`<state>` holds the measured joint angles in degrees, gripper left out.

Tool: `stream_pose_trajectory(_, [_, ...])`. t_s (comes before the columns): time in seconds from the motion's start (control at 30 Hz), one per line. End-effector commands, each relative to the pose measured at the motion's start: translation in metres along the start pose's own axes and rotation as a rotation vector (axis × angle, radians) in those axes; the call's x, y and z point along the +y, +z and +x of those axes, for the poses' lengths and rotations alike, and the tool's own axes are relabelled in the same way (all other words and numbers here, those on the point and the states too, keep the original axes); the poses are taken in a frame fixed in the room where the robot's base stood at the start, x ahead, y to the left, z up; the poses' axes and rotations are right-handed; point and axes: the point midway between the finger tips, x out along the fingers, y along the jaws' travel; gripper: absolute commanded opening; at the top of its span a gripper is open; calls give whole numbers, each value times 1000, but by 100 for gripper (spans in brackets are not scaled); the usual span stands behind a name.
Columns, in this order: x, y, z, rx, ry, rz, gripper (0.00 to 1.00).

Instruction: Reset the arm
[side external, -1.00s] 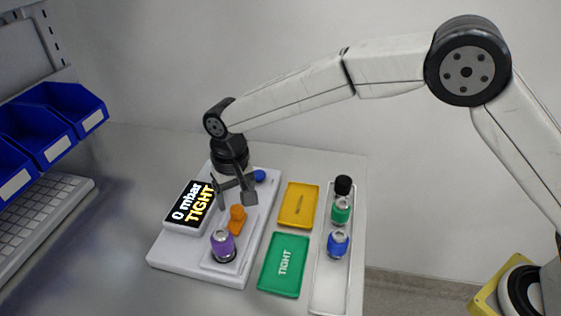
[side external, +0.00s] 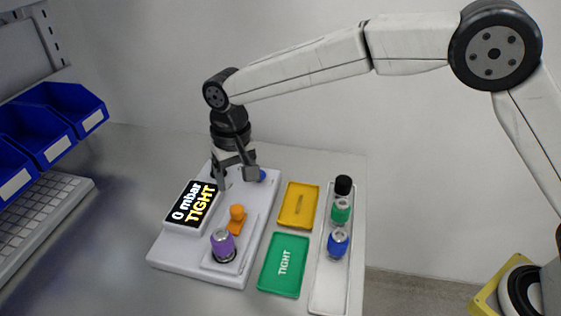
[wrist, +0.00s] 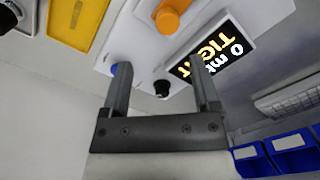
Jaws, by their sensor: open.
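My gripper (side external: 236,181) is open and empty, pointing down above the back part of the white test station (side external: 165,257). In the wrist view my gripper (wrist: 160,68) shows two parted fingers with nothing between them. The station's display (side external: 191,204) reads "0 mbar TIGHT". A purple cylindrical part (side external: 222,243) stands upright in the holder at the station's front. An orange knob or clamp (side external: 237,219) sits just behind it. A blue button (side external: 262,175) is at the back, partly hidden by a finger. A black knob (wrist: 161,88) shows in the wrist view.
A yellow tray (side external: 299,204) and a green tray (side external: 284,265) marked "TIGHT" lie right of the station. A white tray (side external: 328,285) holds black, green and blue parts. Blue bins (side external: 60,108) and a keyboard (side external: 45,215) are at the left. Space above the table is clear.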

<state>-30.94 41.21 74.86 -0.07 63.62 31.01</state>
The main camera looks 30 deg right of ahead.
Motion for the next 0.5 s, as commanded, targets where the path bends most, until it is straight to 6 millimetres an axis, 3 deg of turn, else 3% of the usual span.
stream_pose_trajectory(0.17, [27, 1, -1, 15, -8, 4, 78])
stream_pose_trajectory(0.5, [115, 24, 4, 69, -26, 5, 78])
